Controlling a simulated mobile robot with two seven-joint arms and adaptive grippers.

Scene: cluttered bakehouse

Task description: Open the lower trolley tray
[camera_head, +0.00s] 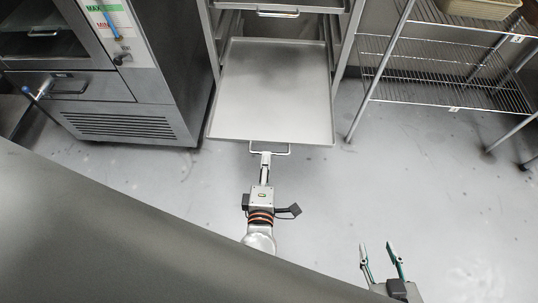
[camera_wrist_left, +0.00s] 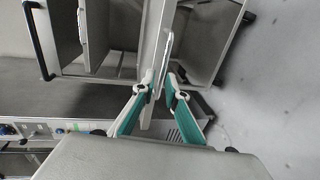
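The lower trolley tray (camera_head: 275,92) is a flat pale metal sheet, drawn far out of the trolley in the head view. Its bar handle (camera_head: 284,153) is at the front edge. My left gripper (camera_head: 265,156) is at this handle, with its fingers close together around it. In the left wrist view, the left gripper (camera_wrist_left: 163,86) has its green-padded fingers on either side of the thin handle (camera_wrist_left: 164,63); the exact contact is hard to see. My right gripper (camera_head: 377,246) is open and empty at the bottom right, apart from the tray.
An upper tray with its handle (camera_head: 278,14) sits in the trolley above. A steel oven (camera_head: 125,90) stands left of the trolley. A wire shelf rack (camera_head: 450,75) with a basket (camera_head: 480,8) stands right. The grey floor (camera_head: 400,180) is clear between the tray and rack.

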